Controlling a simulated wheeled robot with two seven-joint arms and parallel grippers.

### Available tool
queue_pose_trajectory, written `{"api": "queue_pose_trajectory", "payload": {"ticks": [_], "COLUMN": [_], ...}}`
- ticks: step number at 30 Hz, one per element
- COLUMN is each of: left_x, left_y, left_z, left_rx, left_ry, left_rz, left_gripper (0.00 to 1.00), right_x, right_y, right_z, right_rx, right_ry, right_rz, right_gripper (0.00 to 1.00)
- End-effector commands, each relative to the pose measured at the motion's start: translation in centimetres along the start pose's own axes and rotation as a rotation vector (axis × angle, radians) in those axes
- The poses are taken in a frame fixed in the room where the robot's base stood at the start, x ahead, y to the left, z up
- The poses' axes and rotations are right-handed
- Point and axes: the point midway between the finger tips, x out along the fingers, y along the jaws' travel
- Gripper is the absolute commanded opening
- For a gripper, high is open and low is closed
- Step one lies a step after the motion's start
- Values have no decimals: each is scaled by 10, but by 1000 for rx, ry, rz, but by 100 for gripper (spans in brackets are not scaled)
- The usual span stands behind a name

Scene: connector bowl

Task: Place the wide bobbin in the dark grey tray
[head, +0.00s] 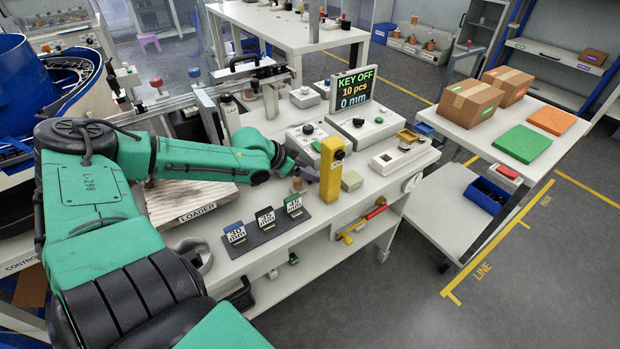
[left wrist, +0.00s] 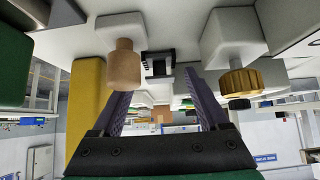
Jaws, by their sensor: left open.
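My left gripper (head: 306,172) is low over the white workbench, beside the yellow post. In the left wrist view its two dark fingers (left wrist: 158,84) stand apart with nothing clearly held between them. A tan wooden cylinder with a narrower neck (left wrist: 124,66) is just left of the fingers there; a small tan piece (head: 297,183) shows by the gripper in the head view. I cannot tell whether this is the wide bobbin. A flat dark holder (head: 268,236) with several number cards lies at the bench front; I cannot identify a dark grey tray for certain. My right gripper is out of view.
White control boxes (head: 362,125) and a "KEY OFF" display (head: 352,88) stand behind. A ribbed loader plate (head: 185,200) is left. Cardboard boxes (head: 470,100) are on the right cart.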

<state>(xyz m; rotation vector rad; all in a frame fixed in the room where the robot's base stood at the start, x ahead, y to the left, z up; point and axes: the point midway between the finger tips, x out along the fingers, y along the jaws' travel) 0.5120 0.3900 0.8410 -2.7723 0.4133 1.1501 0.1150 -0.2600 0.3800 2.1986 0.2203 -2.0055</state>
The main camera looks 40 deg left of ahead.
Motion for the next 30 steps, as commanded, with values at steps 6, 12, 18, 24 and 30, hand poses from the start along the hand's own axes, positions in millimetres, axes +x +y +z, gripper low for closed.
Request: {"api": "queue_pose_trajectory", "payload": {"ticks": [6, 12, 18, 24, 30], "left_x": [-1, -1, -3, -23, -66], "left_y": [0, 0, 0, 0, -1], "left_z": [-1, -1, -2, -24, -67], "left_rx": [0, 0, 0, 3, 8], "left_ry": [0, 0, 0, 3, 3], "left_rz": [0, 0, -1, -1, -4], "left_gripper": [39, 0, 0, 0, 0], "right_x": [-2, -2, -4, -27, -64], "right_y": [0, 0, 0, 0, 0], "right_z": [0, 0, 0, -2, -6], "right_rx": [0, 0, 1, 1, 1], "right_ry": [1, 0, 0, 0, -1], "right_rz": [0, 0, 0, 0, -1], "right_gripper": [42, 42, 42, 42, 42]}}
